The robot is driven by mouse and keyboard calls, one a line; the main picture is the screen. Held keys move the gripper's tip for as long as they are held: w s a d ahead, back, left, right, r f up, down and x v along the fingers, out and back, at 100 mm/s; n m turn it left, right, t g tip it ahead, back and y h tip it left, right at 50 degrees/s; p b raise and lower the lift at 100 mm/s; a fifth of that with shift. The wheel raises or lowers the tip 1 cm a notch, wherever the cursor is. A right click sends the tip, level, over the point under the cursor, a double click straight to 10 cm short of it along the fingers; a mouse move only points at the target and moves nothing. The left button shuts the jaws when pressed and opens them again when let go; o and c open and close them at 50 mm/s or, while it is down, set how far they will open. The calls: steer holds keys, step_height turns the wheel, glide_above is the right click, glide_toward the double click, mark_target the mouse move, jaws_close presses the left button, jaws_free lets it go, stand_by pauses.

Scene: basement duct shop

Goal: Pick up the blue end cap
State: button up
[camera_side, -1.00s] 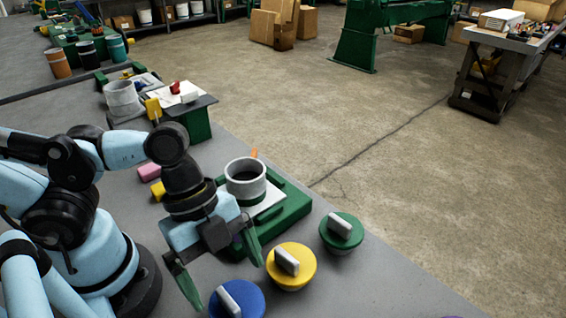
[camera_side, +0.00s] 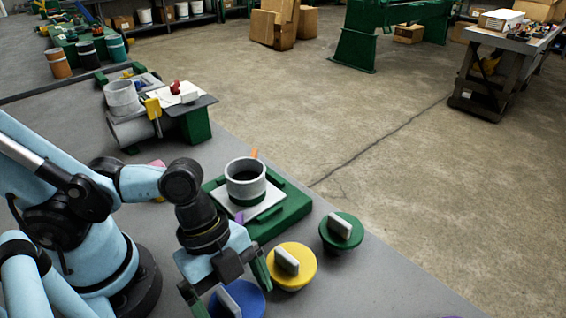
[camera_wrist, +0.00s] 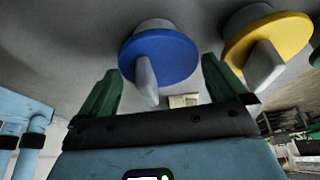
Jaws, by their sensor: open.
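The blue end cap (camera_side: 251,299) sits at the near edge of the grey bench in the side view, with a pale upright tab handle on top. In the wrist view the blue end cap (camera_wrist: 172,52) shows between and beyond the fingers, its handle pointing toward my gripper. My gripper (camera_side: 234,300) is over the cap, its two green fingers spread to either side. The gripper (camera_wrist: 159,70) holds nothing. The cap's left and lower parts are partly hidden in the side view. I cannot tell whether the fingers touch it.
A yellow cap (camera_side: 298,273) sits close to the right of the blue one, and a green cap (camera_side: 345,228) lies farther back. A grey duct collar (camera_side: 246,181) stands on a green fixture (camera_side: 289,213) behind. The bench's right edge runs close by the caps.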

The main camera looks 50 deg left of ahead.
steer(key=shift+d+f, duration=0.1)
steer(key=shift+f, duration=0.2)
steer(key=shift+c, duration=0.2)
steer(key=c, duration=0.7)
steer(key=shift+r, duration=0.2)
